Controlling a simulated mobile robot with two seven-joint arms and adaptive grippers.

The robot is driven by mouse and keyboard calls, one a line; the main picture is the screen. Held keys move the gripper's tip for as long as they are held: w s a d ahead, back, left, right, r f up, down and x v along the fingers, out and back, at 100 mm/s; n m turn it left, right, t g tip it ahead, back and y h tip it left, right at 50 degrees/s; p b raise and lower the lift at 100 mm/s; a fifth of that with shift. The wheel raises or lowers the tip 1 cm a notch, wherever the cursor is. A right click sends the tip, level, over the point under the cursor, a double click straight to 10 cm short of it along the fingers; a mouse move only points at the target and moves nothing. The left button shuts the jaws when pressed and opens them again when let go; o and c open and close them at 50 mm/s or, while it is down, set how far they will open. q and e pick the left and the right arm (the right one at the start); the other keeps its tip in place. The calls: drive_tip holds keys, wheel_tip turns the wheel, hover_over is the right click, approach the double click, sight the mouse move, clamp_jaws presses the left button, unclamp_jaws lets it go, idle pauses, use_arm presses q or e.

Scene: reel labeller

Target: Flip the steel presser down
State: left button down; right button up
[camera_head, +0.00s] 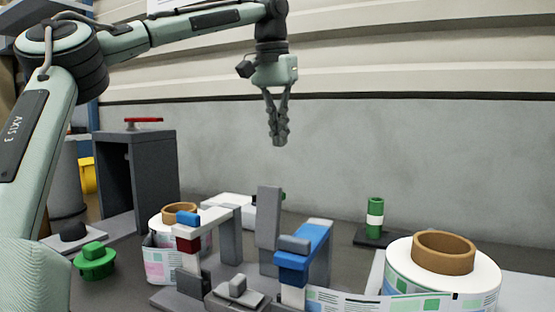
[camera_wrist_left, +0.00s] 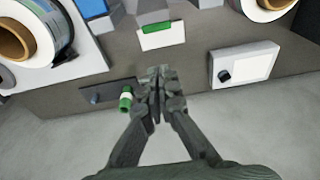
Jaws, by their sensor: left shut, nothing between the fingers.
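The labeller stands at the front centre of the head view, with a white-topped arm (camera_head: 203,222) at left and a blue-topped arm (camera_head: 315,238) at right. A tall grey upright bar (camera_head: 269,216) rises between them; a small grey block (camera_head: 237,286) sits on a low plate in front. Which grey part is the steel presser I cannot tell for certain. My left gripper (camera_head: 279,140) is shut and empty, pointing down in the air above and behind the labeller, apart from it. In the left wrist view its closed fingers (camera_wrist_left: 158,92) show centrally. My right gripper is not in view.
A large label reel (camera_head: 484,271) stands at right, a smaller one (camera_head: 158,224) at left. A green-and-white cylinder (camera_head: 375,217) stands behind. A dark grey frame (camera_head: 164,175) and green knob (camera_head: 94,262) are at left. The left wrist view shows a white box (camera_wrist_left: 254,62).

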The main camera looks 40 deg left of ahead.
use_arm(q)
drive_tip(key=f, duration=0.3)
drive_tip(key=s+f, duration=0.1)
drive_tip(key=f, duration=0.4)
drive_tip(key=shift+s+d+f, duration=0.2)
drive_tip(key=shift+s+f, duration=0.1)
drive_tip(key=shift+f, duration=0.05)
drive_tip(key=shift+s, duration=0.15)
drive_tip(key=shift+d, duration=0.1)
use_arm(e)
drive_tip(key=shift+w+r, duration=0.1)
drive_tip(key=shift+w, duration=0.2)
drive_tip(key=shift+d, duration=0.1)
